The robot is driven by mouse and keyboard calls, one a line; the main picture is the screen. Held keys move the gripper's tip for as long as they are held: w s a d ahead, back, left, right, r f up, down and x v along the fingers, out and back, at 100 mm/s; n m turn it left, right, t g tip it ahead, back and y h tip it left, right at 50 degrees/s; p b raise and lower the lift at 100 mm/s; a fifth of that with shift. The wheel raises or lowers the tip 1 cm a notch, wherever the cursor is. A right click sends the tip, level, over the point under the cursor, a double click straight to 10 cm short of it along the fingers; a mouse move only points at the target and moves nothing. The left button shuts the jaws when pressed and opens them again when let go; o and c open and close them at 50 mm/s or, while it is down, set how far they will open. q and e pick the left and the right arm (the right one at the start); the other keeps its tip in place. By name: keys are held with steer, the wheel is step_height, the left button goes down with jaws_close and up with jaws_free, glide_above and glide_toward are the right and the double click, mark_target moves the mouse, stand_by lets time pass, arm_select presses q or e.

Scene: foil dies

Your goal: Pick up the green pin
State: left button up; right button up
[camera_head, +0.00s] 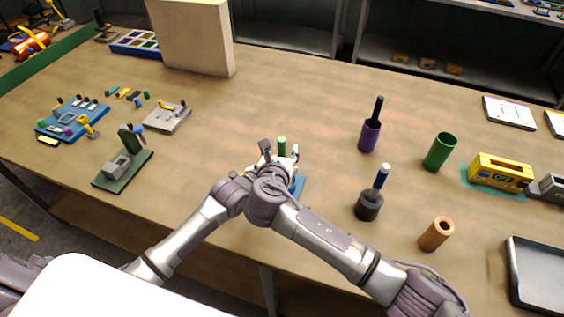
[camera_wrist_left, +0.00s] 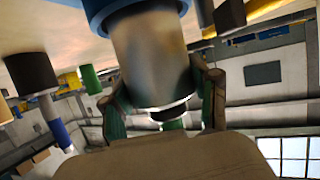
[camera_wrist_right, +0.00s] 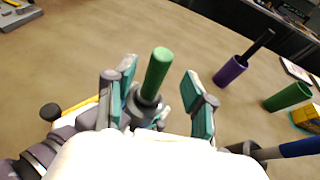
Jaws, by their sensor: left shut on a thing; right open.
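The green pin (camera_head: 282,143) stands upright at the table's middle. It also shows in the right wrist view (camera_wrist_right: 158,70), rising from a grey holder. My right gripper (camera_wrist_right: 160,82) is open around the pin, with a finger on each side and visible gaps. In the head view my right gripper (camera_head: 280,156) partly hides the holder. The left wrist view is upside down; there my left gripper (camera_wrist_left: 164,98) is shut on the grey cylindrical holder (camera_wrist_left: 150,60). The holder stands on a blue base (camera_wrist_left: 120,12), and the green pin (camera_wrist_left: 174,125) shows past its rim.
To the right stand a purple cup (camera_head: 368,137) with a black rod, a dark holder (camera_head: 368,207) with a blue pin, a green cup (camera_head: 438,154) and an orange cup (camera_head: 435,235). A dark green fixture (camera_head: 122,172) stands left. A beige block (camera_head: 194,40) stands behind.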

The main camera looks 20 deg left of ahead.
mark_target(281, 148)
steer(key=shift+x, duration=1.6)
steer(key=shift+a, duration=0.1)
steer(key=shift+s, duration=0.1)
steer(key=shift+c, duration=0.2)
jaws_close()
